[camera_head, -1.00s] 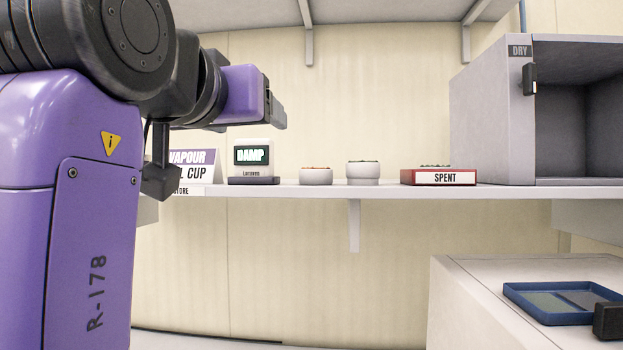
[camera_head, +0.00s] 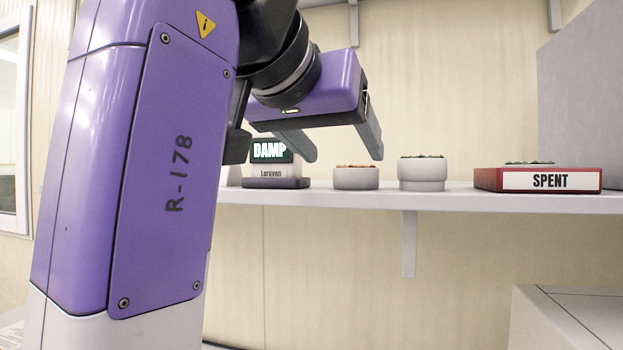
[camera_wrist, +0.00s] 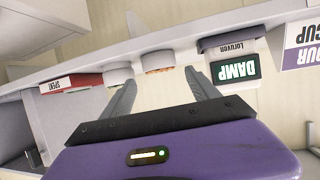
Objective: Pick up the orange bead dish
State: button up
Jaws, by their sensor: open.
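The orange bead dish (camera_head: 356,181) is a low white round dish with orange beads showing at its top. It stands upright on the wall shelf (camera_head: 330,199). In the wrist view, which is upside down, the dish (camera_wrist: 157,61) shows between the fingertips and beyond them. My gripper (camera_head: 342,156) is open and empty, tilted downward, with its fingertips above the dish's height in the head view. It also shows in the wrist view (camera_wrist: 160,77). The fingers appear apart from the dish.
A taller white dish with dark beads (camera_head: 422,175) stands close to the right. Farther right is a red SPENT tray (camera_head: 537,180) with dark contents. A DAMP display (camera_head: 271,165) stands to the left, partly behind my gripper. A grey cabinet (camera_head: 580,100) is at far right.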

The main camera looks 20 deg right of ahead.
aim_at(356, 171)
jog(key=shift+p+x, duration=0.4)
jog(key=shift+x, duration=1.35)
jog(key=p+x, duration=0.1)
jog(key=x, duration=0.3)
jog(key=shift+w+d+f, duration=0.15)
jog(key=shift+w, duration=0.05)
jog(key=c, duration=1.2)
